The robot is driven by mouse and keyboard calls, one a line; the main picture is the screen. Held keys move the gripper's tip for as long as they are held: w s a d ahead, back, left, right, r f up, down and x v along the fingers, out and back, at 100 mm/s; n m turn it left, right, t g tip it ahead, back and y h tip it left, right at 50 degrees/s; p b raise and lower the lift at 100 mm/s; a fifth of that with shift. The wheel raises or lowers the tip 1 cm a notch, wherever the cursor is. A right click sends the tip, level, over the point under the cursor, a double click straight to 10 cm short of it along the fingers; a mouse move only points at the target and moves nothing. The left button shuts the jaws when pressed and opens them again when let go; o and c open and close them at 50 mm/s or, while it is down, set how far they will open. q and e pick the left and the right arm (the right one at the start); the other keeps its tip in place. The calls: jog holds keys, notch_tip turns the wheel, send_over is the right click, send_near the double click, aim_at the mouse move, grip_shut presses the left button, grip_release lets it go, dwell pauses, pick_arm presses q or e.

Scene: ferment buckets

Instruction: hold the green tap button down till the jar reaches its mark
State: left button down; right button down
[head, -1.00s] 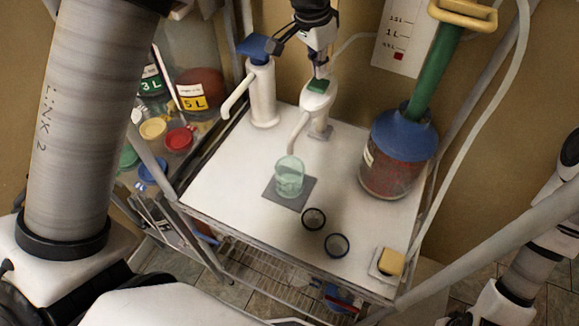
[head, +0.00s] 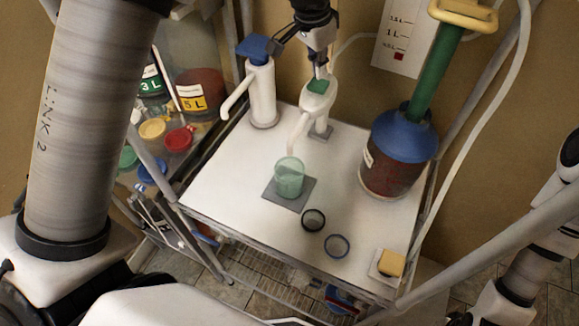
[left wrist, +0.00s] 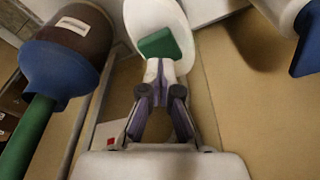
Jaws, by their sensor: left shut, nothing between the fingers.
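The green tap button (head: 317,86) sits on top of a white tap (head: 316,105) at the back of the white table. It also shows in the left wrist view (left wrist: 158,44). My left gripper (head: 319,70) is shut and empty, pointing down over the button. In the left wrist view its fingertips (left wrist: 160,66) are at the button's near edge; I cannot tell whether they press it. The clear greenish jar (head: 289,178) stands upright under the tap's spout on a grey square pad (head: 301,204). Its mark and exact fill level are too small to read. My right gripper is out of view.
A white pump with a blue top (head: 254,47) stands left of the tap. A large red-brown container with a blue lid (head: 400,137) stands right. Two rings (head: 314,220) and a yellow block (head: 391,263) lie in front. Lidded tubs (head: 178,139) are at left.

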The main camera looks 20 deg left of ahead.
pick_arm(q)
jog(key=shift+f, duration=0.15)
jog(key=shift+f+b, duration=0.4)
jog(key=shift+f, duration=0.3)
jog(key=shift+f, duration=0.45)
dwell(6.7)
